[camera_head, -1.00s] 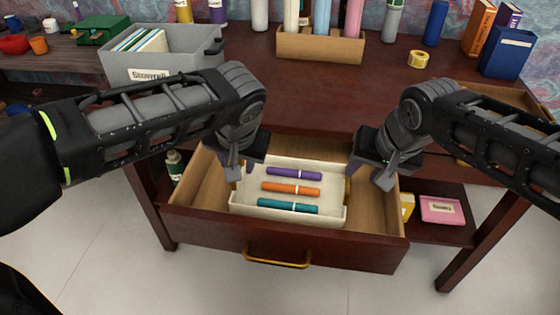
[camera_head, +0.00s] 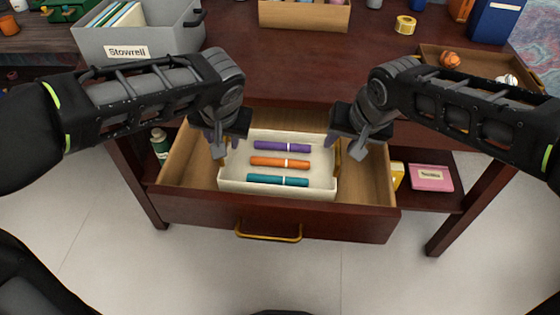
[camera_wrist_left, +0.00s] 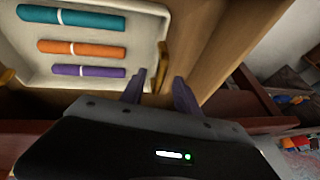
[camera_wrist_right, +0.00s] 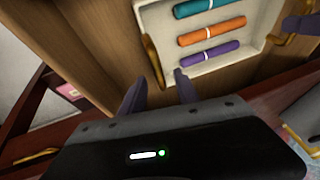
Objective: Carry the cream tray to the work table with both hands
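The cream tray (camera_head: 228,187) lies inside the open desk drawer. It holds a purple marker (camera_head: 282,146), an orange marker (camera_head: 280,162) and a teal marker (camera_head: 277,180). It has a brass handle at each end: the left one shows in the left wrist view (camera_wrist_left: 165,62), the right one in the right wrist view (camera_wrist_right: 152,60). My left gripper (camera_head: 222,146) is open at the left handle, with its fingers to either side of it in its wrist view. My right gripper (camera_head: 346,146) is open close to the right handle, its fingertips pointing towards it. Neither grips visibly.
The desk top (camera_head: 300,70) behind is mostly clear in the middle. A grey "Stowrell" bin (camera_head: 165,42) stands at left, a wooden holder (camera_head: 305,15) at back, and a shallow wooden tray (camera_head: 432,52) at right.

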